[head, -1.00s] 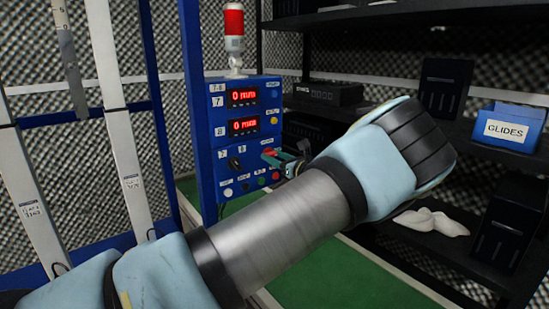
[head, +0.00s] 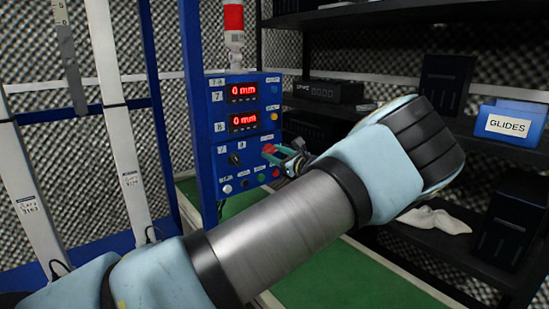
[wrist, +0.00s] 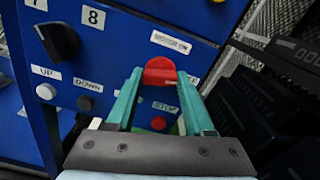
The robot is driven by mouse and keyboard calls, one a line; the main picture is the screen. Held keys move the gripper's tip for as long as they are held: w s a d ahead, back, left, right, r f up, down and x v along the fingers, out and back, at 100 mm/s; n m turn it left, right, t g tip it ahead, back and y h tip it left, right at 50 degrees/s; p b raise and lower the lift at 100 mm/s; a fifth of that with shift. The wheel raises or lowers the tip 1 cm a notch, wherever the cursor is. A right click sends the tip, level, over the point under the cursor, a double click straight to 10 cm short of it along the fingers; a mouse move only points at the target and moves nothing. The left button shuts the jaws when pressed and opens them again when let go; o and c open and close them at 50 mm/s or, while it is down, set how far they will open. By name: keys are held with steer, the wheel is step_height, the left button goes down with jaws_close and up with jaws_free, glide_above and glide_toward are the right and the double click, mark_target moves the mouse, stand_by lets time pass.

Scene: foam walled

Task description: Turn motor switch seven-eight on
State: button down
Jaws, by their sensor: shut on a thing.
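The blue control box (head: 214,100) stands on a blue post, with displays marked 7 and 8 both reading 0 mm. A red switch handle (wrist: 160,66) sits on its front below a label (wrist: 172,41) that appears to read MOTOR ON. The switch also shows small in the head view (head: 268,148). My gripper (head: 283,156) is at the box front, its teal fingers on either side of the red handle and shut on it. The fingers hide the handle's sides, and its exact turn angle is hard to tell.
A black selector knob (wrist: 60,41) sits left of the switch, with UP (wrist: 46,91) and DOWN (wrist: 84,102) buttons below. A red STOP button (wrist: 158,123) lies between my fingers' bases. A shelf with a blue GLIDES bin (head: 512,124) is at the right.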

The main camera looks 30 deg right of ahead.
steer(key=n+b, duration=0.2)
steer(key=n, duration=0.1)
steer(key=shift+f+n+b, duration=0.25)
steer(key=shift+n+b, duration=0.15)
steer(key=n+b, duration=0.3)
steer(key=shift+f+n, duration=0.1)
steer(key=shift+n, duration=0.2)
steer(key=n+b, duration=0.5)
steer(key=b, duration=0.1)
steer(key=shift+r+n+b, duration=0.2)
steer(key=shift+n+b, duration=1.1)
steer(key=shift+b, duration=0.2)
steer(key=shift+c, duration=1.4)
jaws_free()
steer(key=shift+r, duration=0.1)
steer(key=s+d, duration=0.2)
steer(key=s, duration=0.8)
steer(key=shift+s+p, duration=0.35)
